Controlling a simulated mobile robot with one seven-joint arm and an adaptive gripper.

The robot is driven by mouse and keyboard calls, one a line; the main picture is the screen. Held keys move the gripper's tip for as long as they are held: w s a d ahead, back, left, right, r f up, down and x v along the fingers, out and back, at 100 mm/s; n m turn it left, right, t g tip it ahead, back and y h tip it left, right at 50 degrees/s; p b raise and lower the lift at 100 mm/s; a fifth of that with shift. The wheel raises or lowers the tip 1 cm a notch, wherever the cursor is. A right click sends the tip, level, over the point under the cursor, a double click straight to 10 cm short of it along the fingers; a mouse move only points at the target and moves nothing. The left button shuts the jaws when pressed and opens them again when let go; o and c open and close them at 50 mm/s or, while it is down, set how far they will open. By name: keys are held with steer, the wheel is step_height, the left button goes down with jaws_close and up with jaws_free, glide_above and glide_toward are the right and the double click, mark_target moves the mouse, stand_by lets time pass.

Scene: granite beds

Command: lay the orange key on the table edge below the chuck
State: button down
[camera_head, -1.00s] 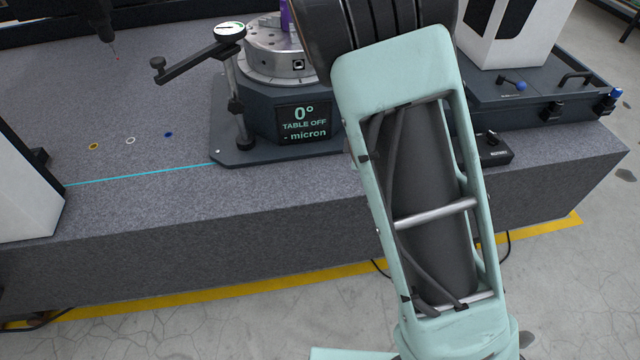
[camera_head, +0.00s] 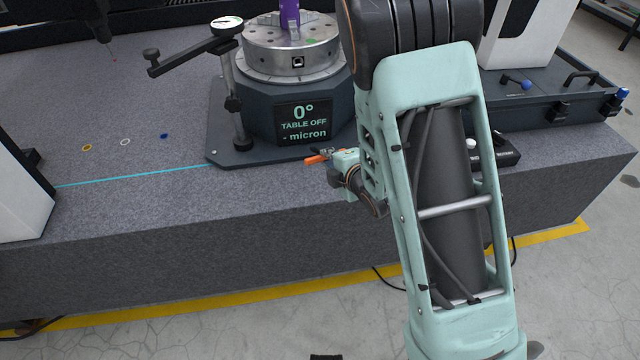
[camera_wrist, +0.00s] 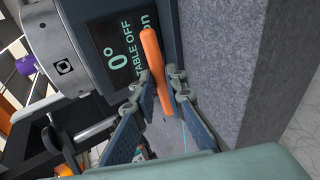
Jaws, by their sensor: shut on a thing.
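The orange key (camera_head: 317,159) is in my gripper (camera_head: 333,156), low in front of the chuck's base near the front edge of the granite table (camera_head: 250,185). In the wrist view the orange key (camera_wrist: 152,55) stands out between the two fingers of my gripper (camera_wrist: 161,95), which are shut on it. Whether the key touches the table is not clear. The chuck (camera_head: 290,52) is a round steel body with a square socket in its side, and it also shows in the wrist view (camera_wrist: 60,55). A purple part (camera_head: 290,14) stands upright in the chuck.
A dark base with a display (camera_head: 303,122) carries the chuck. A small black box (camera_head: 505,152) lies to the right, partly behind my arm. The granite left of the base is mostly clear.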

step_height(320, 180, down, 5)
steer(key=shift+r+b, duration=0.2)
steer(key=shift+b, duration=0.85)
step_height(320, 180, down, 2)
steer(key=b, duration=0.3)
steer(key=shift+f, duration=0.1)
steer(key=c, duration=2.1)
jaws_free()
steer(key=shift+p+v, duration=1)
steer(key=shift+v, duration=3.05)
